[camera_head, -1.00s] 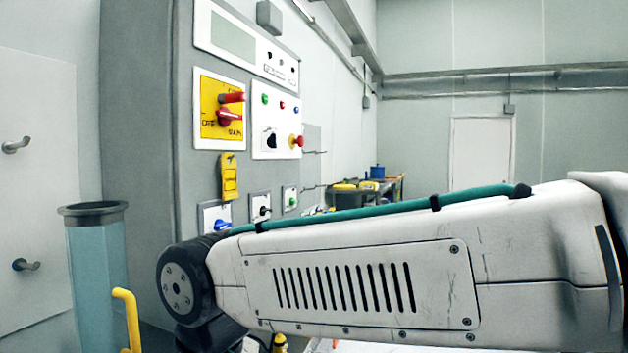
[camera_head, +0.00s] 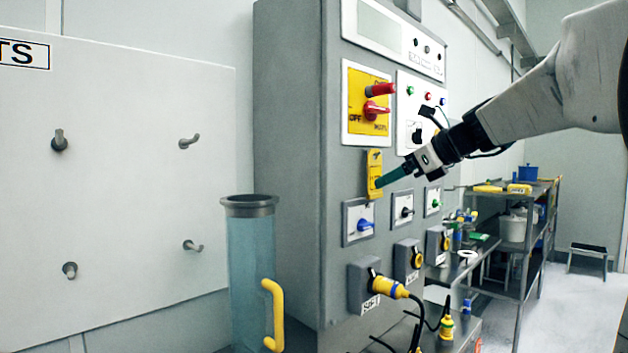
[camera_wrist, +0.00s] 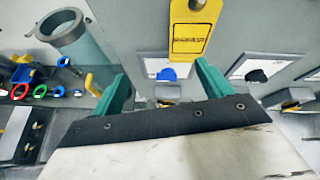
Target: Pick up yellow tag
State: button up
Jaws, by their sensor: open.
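The yellow tag (camera_head: 375,174) hangs flat against the front of the grey control cabinet, below the yellow switch plate. In the wrist view the yellow tag (camera_wrist: 193,30) shows at the top, a little beyond and above the green fingers. My gripper (camera_head: 385,181) is at the tag's lower right edge in the head view; one finger overlaps the tag there. In the wrist view my gripper (camera_wrist: 160,82) is open, with its two green fingers apart and nothing between them. I cannot tell whether a finger touches the tag.
The grey cabinet (camera_head: 290,120) carries a red rotary switch (camera_head: 374,110), a blue knob (camera_head: 365,226) and a yellow plug (camera_head: 388,287) near the tag. A clear blue cylinder (camera_head: 250,270) with a yellow handle stands left. A metal shelf (camera_head: 520,235) stands right.

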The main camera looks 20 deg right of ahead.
aim_at(375, 176)
jog(key=w+d+r+m+t, duration=0.1)
jog(key=d+r+m, duration=0.1)
jog(key=d+m, duration=0.15)
jog(key=shift+n, duration=0.35)
jog(key=x, duration=0.7)
jog(key=shift+w+d+r, duration=0.1)
jog(key=shift+w+d, duration=0.05)
jog(key=shift+w, duration=0.25)
jog(key=c, duration=1.1)
